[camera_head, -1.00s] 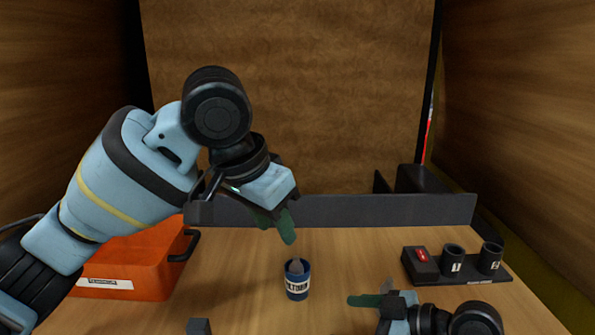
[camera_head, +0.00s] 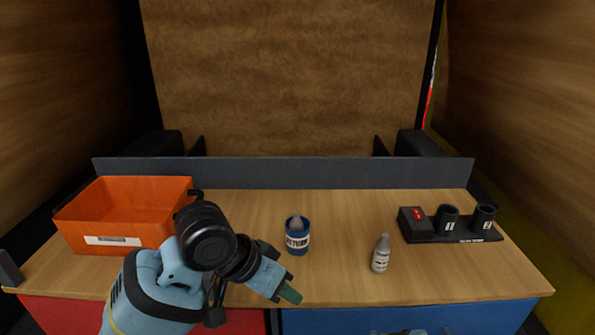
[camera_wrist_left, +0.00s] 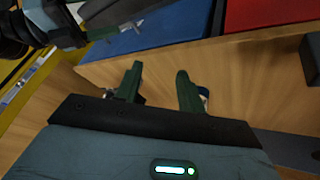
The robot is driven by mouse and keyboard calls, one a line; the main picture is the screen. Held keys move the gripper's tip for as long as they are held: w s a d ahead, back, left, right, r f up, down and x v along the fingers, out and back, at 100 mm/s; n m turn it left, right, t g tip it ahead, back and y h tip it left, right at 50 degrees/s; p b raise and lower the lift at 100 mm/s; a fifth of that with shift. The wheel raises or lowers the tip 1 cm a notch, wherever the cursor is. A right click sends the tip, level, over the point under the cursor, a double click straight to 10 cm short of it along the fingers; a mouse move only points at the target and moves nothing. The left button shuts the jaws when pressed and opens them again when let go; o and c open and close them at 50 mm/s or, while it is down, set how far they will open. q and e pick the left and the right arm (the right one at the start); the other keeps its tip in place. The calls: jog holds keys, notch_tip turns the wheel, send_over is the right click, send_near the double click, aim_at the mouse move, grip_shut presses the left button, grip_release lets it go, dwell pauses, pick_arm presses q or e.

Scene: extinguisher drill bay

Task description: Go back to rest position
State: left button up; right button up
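My left gripper (camera_head: 288,293) hangs over the table's front edge, in front of the blue cup and clear of it. In the left wrist view its two green fingers (camera_wrist_left: 158,88) stand apart with nothing between them.
A blue cup (camera_head: 297,242) marked RETURN holds something grey. A small white bottle (camera_head: 381,255) stands upright on the table (camera_head: 340,275). An orange bin (camera_head: 105,232) is at left, a black rack (camera_head: 455,238) at right. Red and blue drawer fronts (camera_head: 400,318) lie below the edge.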

pick_arm(q)
jog(key=s+a+f+n+y, duration=0.1)
jog(key=s+a+f+n, duration=0.2)
jog(key=s+a+f, duration=0.5)
jog(key=s+a+f+n+y, duration=0.2)
jog(key=s+a+f, duration=0.3)
jog(key=s+f, duration=0.55)
jog(key=s+a+f+y, duration=0.3)
jog(key=s+a+f, duration=0.2)
jog(key=s+a, duration=0.3)
pick_arm(e)
jog(key=s+d+f+m+g+h, duration=0.25)
jog(key=s+d+f+h, duration=0.2)
jog(key=s, duration=0.65)
jog(key=s+d+f+m+g+h, duration=0.1)
jog(key=s+d+f+m+h, duration=0.25)
jog(key=s+d+f, duration=0.45)
pick_arm(q)
jog(key=w+d+f+t+h, duration=0.2)
jog(key=w+f+t, duration=0.3)
jog(key=f, duration=0.4)
jog(key=shift+w+d+f+n+t, duration=0.2)
jog(key=shift+w+d+n+t, duration=0.15)
jog(key=shift+d+t, duration=0.4)
pick_arm(e)
jog(key=w+a+f+t+y, duration=0.2)
jog(key=w+a+f+t, duration=0.2)
jog(key=f+t, duration=0.3)
jog(key=shift+a+f, duration=0.35)
jog(key=shift+f, duration=0.1)
